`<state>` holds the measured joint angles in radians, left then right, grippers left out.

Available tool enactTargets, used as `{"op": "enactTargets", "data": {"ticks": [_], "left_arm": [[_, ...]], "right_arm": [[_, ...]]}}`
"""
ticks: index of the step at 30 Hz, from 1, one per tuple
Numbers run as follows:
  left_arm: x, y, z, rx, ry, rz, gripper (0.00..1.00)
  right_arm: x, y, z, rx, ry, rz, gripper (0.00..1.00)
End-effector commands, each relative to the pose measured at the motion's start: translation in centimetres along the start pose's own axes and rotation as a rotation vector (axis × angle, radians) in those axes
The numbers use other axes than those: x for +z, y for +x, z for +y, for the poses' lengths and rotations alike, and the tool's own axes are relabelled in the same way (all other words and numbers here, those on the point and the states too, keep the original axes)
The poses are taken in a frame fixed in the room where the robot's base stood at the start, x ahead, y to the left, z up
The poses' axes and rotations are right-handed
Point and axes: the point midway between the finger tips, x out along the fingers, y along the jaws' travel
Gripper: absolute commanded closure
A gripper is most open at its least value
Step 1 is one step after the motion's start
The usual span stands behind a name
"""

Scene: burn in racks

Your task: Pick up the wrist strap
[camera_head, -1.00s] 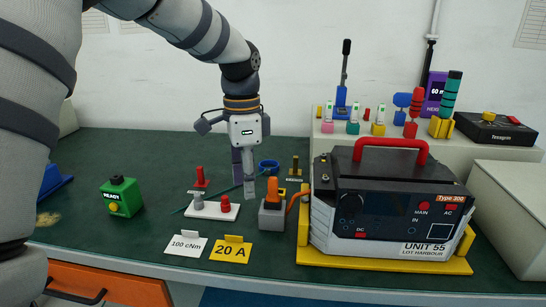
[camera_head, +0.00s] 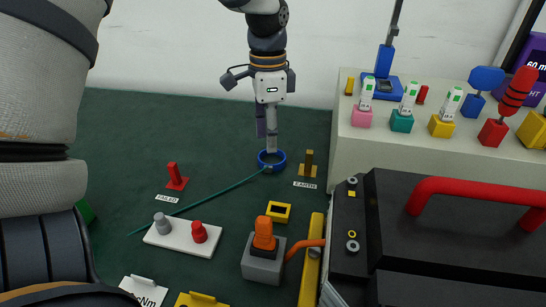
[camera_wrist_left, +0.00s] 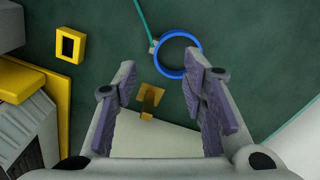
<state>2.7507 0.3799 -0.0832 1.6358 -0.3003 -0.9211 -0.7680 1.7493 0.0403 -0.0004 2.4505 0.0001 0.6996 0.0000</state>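The wrist strap is a blue ring (camera_head: 272,167) with a thin teal cord, lying on the green mat in the head view. The cord runs from it toward the lower left. My left gripper (camera_head: 267,135) points down just above the ring; the exact gap is hard to judge there. In the left wrist view, my left gripper (camera_wrist_left: 160,78) is open with nothing between its fingers. The blue ring (camera_wrist_left: 177,54) lies beyond the fingertips, nearer the right finger, which covers part of its edge. My right gripper is not in view.
A small yellow-based brass post (camera_head: 308,166) stands right of the ring. A yellow frame (camera_head: 278,212), a grey block with an orange plug (camera_head: 263,268) and a white plate (camera_head: 172,238) lie nearer. A raised pale shelf (camera_head: 338,150) stands right.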

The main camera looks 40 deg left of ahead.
Motion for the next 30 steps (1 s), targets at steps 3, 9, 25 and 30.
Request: {"op": "enactTargets", "data": {"ticks": [3, 9, 25, 30], "left_arm": [[0.0, 1.6, 0.0, 0.001, 0.001, -0.003, 0.61], [-0.6, 5.3, 0.4, 0.003, 0.0, -0.004, 0.61], [-0.6, 6.6, 0.3, -0.003, 0.0, 0.002, 1.0], [-0.6, 6.5, 0.3, -0.003, 0.001, 0.002, 1.0]], "right_arm": [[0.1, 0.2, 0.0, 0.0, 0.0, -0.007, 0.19], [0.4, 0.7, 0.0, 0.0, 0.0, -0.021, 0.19], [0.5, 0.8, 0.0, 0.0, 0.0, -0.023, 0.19], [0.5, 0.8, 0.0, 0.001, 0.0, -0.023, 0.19]]}}
